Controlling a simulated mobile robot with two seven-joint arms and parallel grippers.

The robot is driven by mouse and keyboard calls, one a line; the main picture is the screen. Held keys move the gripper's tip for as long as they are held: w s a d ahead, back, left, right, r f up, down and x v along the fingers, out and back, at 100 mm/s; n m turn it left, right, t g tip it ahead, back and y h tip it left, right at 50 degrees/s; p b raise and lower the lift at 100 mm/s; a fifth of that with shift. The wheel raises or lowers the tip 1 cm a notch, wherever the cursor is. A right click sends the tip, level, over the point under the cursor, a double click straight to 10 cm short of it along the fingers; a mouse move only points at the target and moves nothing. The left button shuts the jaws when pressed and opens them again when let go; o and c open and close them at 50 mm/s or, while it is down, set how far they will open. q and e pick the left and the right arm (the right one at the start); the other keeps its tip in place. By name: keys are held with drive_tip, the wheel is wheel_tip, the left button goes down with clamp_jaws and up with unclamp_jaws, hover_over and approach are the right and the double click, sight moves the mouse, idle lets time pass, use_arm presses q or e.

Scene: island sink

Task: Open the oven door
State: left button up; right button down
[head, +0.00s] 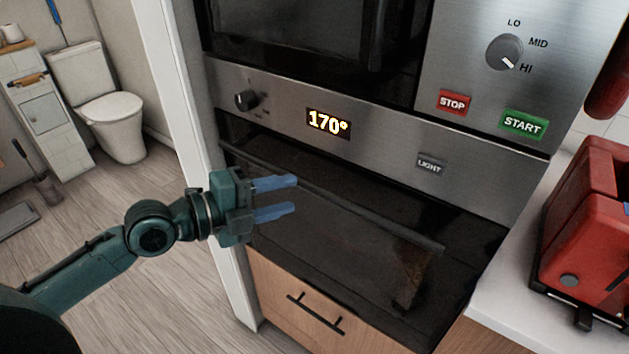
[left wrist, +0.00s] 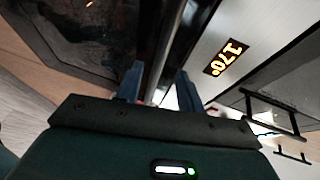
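The oven door (head: 340,235) is a dark glass panel under the steel control strip, and it looks shut. Its long dark handle (head: 385,223) runs across the top of the door. My left gripper (head: 294,194) is in front of the left part of the door, with its two blue fingers apart and pointing at the handle. In the left wrist view, the fingers (left wrist: 160,78) are spread, and the dark handle bar (left wrist: 165,45) appears in line with the gap between them. I cannot tell whether they touch it. My right gripper is not in view.
The control strip shows a 170° display (head: 328,123), a knob (head: 246,100) and a light button (head: 430,165). A microwave sits above. A wooden drawer (head: 320,310) is below the door. A red appliance (head: 590,225) stands on the right counter. The floor at left is open.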

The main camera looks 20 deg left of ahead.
sight(309, 190)
use_arm(q)
drive_tip(key=p+x, duration=0.1)
drive_tip(key=x, duration=0.5)
drive_tip(key=shift+w+d+f+p, duration=0.15)
drive_tip(key=shift+w+d+p, duration=0.15)
drive_tip(key=shift+p, duration=0.1)
drive_tip(key=shift+c, duration=0.5)
clamp_jaws()
